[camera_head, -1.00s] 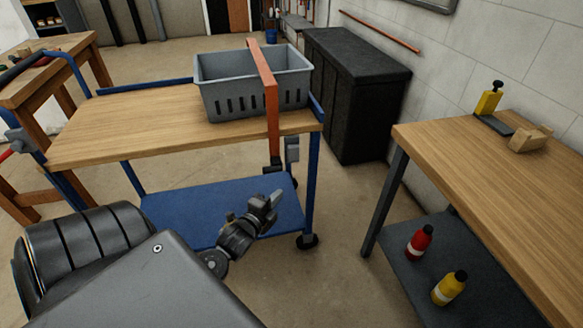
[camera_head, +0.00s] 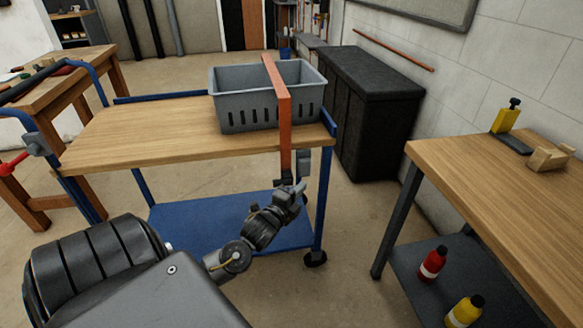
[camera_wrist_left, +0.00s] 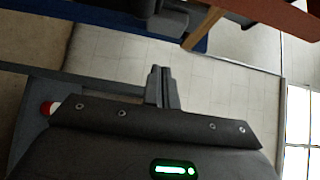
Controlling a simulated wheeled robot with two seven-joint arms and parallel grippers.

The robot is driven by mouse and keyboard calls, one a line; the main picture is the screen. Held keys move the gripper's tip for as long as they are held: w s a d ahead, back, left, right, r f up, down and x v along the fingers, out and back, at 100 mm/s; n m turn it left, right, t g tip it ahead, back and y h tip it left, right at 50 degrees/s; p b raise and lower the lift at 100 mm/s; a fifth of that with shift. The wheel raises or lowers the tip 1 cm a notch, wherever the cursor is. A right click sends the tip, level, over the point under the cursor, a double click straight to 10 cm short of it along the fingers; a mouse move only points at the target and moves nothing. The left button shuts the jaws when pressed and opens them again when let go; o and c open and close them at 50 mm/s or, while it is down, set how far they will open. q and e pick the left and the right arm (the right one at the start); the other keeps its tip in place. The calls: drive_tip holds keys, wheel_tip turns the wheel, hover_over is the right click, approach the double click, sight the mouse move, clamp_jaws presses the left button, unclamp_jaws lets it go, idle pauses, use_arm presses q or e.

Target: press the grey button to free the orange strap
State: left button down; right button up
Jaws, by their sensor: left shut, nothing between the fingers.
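The orange strap (camera_head: 284,118) runs over a grey slotted crate (camera_head: 240,112) and down past the front edge of the cart's wooden top (camera_head: 140,135). A grey block (camera_head: 304,160) hangs beside the strap's lower end; I cannot make out a separate button on it. My left gripper (camera_head: 299,188) is shut and empty, just below the block, and partly hides the strap's dark lower end. I cannot tell if it touches. In the left wrist view the shut fingers (camera_wrist_left: 161,86) point toward dark parts at the top, with the strap (camera_wrist_left: 275,16) at upper right. My right gripper is out of view.
The cart's blue lower shelf (camera_head: 200,222) lies beneath the gripper. A workbench (camera_head: 490,190) stands at right, with a red bottle (camera_head: 432,264) and a yellow bottle (camera_head: 464,312) on its lower shelf. A black cabinet (camera_head: 372,110) stands behind. Floor is clear between cart and workbench.

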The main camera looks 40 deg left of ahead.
sight(309, 168)
use_arm(q)
drive_tip(key=w+a, duration=0.2)
drive_tip(key=w, duration=0.1)
drive_tip(key=w+a, duration=0.1)
drive_tip(key=w, duration=0.1)
drive_tip(key=shift+w+a, duration=0.2)
drive_tip(key=shift+a, duration=0.15)
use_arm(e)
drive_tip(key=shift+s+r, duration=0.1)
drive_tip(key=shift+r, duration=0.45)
use_arm(q)
drive_tip(key=shift+a, duration=0.1)
